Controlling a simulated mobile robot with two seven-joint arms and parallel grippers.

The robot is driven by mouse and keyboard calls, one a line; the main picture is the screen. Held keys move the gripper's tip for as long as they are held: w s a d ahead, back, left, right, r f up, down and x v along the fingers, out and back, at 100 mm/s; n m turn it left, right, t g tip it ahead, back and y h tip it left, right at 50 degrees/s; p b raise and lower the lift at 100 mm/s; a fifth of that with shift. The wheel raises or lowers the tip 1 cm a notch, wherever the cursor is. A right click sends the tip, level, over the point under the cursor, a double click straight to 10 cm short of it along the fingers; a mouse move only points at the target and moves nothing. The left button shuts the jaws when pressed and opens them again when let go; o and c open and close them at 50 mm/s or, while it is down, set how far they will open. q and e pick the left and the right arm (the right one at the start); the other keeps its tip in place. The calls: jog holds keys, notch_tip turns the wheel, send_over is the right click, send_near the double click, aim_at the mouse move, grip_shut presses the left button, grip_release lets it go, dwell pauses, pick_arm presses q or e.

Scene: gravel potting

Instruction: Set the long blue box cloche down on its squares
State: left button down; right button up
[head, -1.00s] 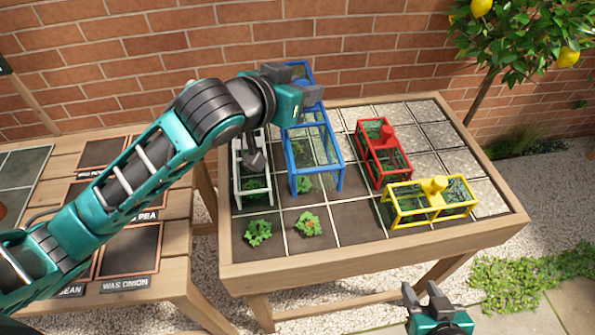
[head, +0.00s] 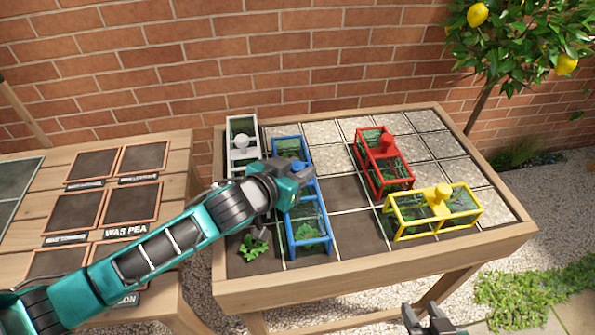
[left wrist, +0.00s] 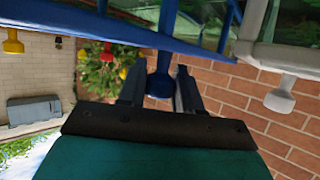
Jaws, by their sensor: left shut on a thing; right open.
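The long blue box cloche (head: 305,252) is over the left part of the planting bed, long side running front to back. A leafy plant (head: 309,232) shows through its front end. Its lower frame looks at or close to the bed surface; I cannot tell whether it touches. My left gripper (head: 299,172) is shut on the cloche's blue knob. The knob (left wrist: 160,80) shows between the fingers in the left wrist view, with the blue frame beyond it. My right gripper (head: 427,316) is open and empty at the bottom edge, in front of the bed.
A white cloche (head: 230,130) stands close on the left, partly hidden by my arm. A red cloche (head: 373,182) and a yellow cloche (head: 393,222) stand to the right. Dark bare squares lie between blue and red. A wooden bench (head: 170,185) stands left.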

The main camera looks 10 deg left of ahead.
pick_arm(q)
jog(key=shift+f, duration=0.1)
jog(key=c, duration=0.8)
grip_release()
jog(key=shift+r, duration=0.2)
jog(key=p+v, duration=0.1)
jog(key=v, duration=1.1)
jog(key=shift+f, duration=0.1)
